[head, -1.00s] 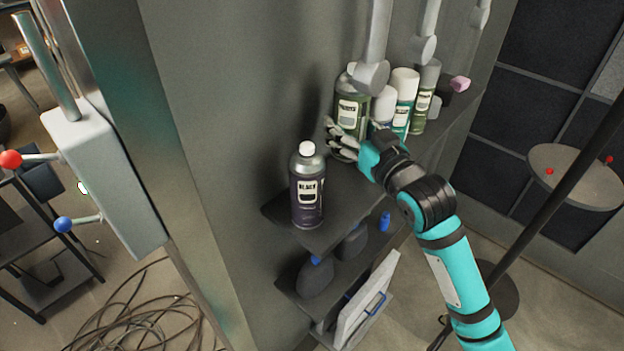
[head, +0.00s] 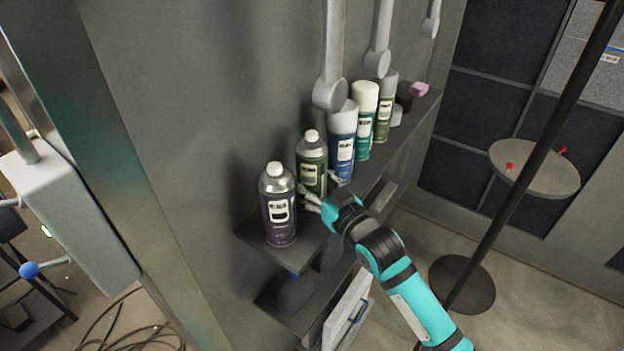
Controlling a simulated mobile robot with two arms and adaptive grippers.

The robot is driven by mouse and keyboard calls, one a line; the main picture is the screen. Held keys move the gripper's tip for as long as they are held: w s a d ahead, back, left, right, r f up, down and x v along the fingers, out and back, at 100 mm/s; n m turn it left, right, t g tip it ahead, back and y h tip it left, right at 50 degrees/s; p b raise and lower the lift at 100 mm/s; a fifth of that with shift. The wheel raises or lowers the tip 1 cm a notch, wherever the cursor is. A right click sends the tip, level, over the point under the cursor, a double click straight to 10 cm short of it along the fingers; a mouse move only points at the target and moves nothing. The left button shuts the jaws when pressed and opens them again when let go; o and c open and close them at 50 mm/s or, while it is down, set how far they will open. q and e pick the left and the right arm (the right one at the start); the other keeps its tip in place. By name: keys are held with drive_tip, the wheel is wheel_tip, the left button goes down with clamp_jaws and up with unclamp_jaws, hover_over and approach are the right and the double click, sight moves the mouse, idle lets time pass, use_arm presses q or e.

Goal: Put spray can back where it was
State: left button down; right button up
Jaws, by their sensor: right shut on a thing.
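A dark green spray can (head: 312,153) with a silver top and white cap is upright over the top shelf (head: 322,236), between a purple-black spray can (head: 278,220) on its left and a blue spray can (head: 342,150) on its right. My right gripper (head: 316,194) is shut on the green can, reaching in from the front right at its lower part. The fingers partly cover its base, so I cannot tell whether it touches the shelf. My left gripper is not in view.
A teal can (head: 364,118), an olive can (head: 386,105) and a pink item (head: 419,89) stand farther along the shelf. Grey lamp-like fittings (head: 330,95) hang above the cans. A dark pole (head: 535,140) and a round table (head: 534,172) stand to the right.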

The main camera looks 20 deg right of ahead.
drive_tip(key=o, duration=1.1)
drive_tip(key=shift+f, duration=0.15)
drive_tip(key=shift+c, duration=0.2)
drive_tip(key=shift+o, duration=1.1)
drive_tip(key=shift+r, duration=0.2)
drive_tip(key=shift+b+v, duration=1.45)
drive_tip(key=shift+v, duration=4.6)
